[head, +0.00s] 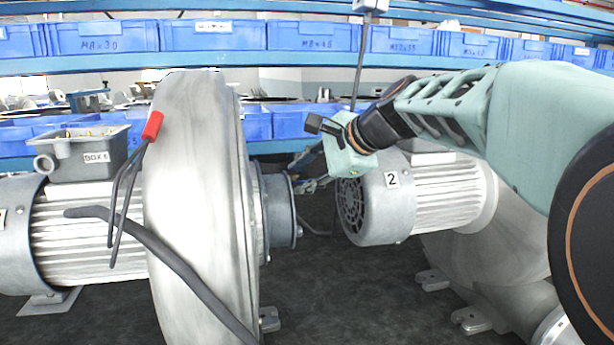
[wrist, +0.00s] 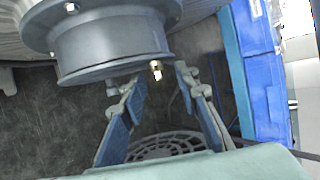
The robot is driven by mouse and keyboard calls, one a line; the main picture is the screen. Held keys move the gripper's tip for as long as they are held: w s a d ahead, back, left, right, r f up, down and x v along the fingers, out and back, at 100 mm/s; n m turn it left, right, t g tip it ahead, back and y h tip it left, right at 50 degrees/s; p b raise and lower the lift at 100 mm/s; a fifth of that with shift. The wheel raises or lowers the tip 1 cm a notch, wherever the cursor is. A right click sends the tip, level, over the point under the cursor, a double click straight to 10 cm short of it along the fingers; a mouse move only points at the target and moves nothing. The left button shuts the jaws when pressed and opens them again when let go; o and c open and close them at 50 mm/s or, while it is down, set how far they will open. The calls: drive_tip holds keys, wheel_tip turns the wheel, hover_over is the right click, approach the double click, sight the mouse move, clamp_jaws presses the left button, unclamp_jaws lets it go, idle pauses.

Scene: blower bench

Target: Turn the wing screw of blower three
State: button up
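A large grey blower (head: 195,200) stands at the left in the head view, and its number label is cut off at the left edge. Its round outlet flange (head: 283,210) faces right; it also fills the upper left of the wrist view (wrist: 110,45). A small brass screw (wrist: 156,69) sticks out of the flange's lower rim. I cannot make out its wings. My gripper (wrist: 161,78) is open, with blue-padded fingers either side of the screw's end and no clear contact. In the head view, my gripper (head: 300,172) is beside the flange, its fingertips partly hidden.
A second blower's motor (head: 378,205), labelled 2, stands right of the flange, below my arm; its fan grille (wrist: 175,146) shows behind my fingers. Blue bins (head: 315,36) line the shelves behind.

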drive_tip(key=v, duration=0.7)
drive_tip(key=shift+s+r, duration=0.15)
drive_tip(key=shift+d, duration=0.2)
